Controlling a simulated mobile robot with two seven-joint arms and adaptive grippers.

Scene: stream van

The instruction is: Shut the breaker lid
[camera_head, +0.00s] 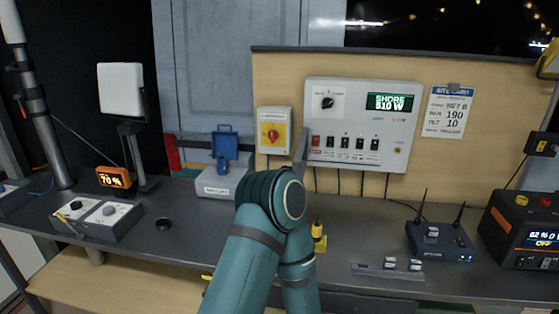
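A white breaker panel (405,122) is mounted on the tan back board, with a row of small switches (359,143) along its lower part, a dial and a lit display reading SHORE 510 W. A thin grey upright piece (301,146) stands at the panel's left edge; it may be the lid standing open, but I cannot tell for sure. The switches show uncovered. One of my teal arms rises from the bottom middle, its bent joint in front of the bench and just below the panel's left side.
A yellow box with a red rotary switch (273,131) is on the board. A router (439,239) and an orange-black power unit (524,229) stand on the right of the bench.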

